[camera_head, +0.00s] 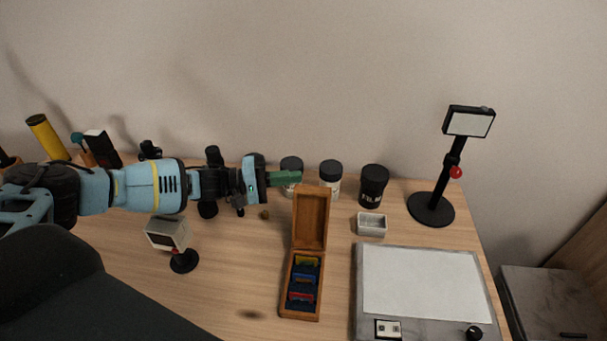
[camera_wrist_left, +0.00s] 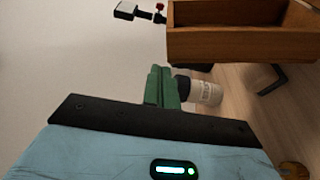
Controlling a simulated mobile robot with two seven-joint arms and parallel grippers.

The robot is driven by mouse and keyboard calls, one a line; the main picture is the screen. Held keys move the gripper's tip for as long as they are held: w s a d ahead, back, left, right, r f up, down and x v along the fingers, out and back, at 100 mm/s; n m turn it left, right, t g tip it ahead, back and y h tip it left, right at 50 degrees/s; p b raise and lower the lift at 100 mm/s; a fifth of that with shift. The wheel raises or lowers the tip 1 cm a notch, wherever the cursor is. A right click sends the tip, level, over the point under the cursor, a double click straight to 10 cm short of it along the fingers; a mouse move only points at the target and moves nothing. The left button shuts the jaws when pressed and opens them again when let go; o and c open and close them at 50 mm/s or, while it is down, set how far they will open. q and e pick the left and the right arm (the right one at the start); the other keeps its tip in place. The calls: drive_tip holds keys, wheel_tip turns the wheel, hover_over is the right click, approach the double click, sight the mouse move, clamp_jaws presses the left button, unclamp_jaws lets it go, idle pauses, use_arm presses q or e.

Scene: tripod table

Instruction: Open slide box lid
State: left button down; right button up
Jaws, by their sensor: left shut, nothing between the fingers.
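The wooden slide box (camera_head: 299,312) stands on the table, with yellow, blue and red slides (camera_head: 303,278) inside its lower part. Its lid (camera_head: 311,218) is raised and stands up at the back of the box, so the inside shows. My left gripper (camera_head: 297,177) has green fingers, which are shut and empty. They are just to the left of the lid's top edge; I cannot tell whether they touch it. In the left wrist view the shut fingers (camera_wrist_left: 160,78) are below and left of a wooden part of the box (camera_wrist_left: 240,44). My right gripper is not in view.
Film canisters (camera_head: 330,174) (camera_head: 373,184) stand behind the box. A small grey tray (camera_head: 372,225) and a light panel (camera_head: 425,285) are to the right, with a black stand (camera_head: 431,209) behind. A small viewer (camera_head: 168,233) stands left, under my arm. Bare table lies left of the box.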

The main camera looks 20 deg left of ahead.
use_arm(q)
drive_tip(key=v, duration=0.6)
drive_tip(key=shift+s+d+r, duration=0.1)
drive_tip(key=shift+s+d, duration=0.05)
drive_tip(key=shift+s, duration=0.05)
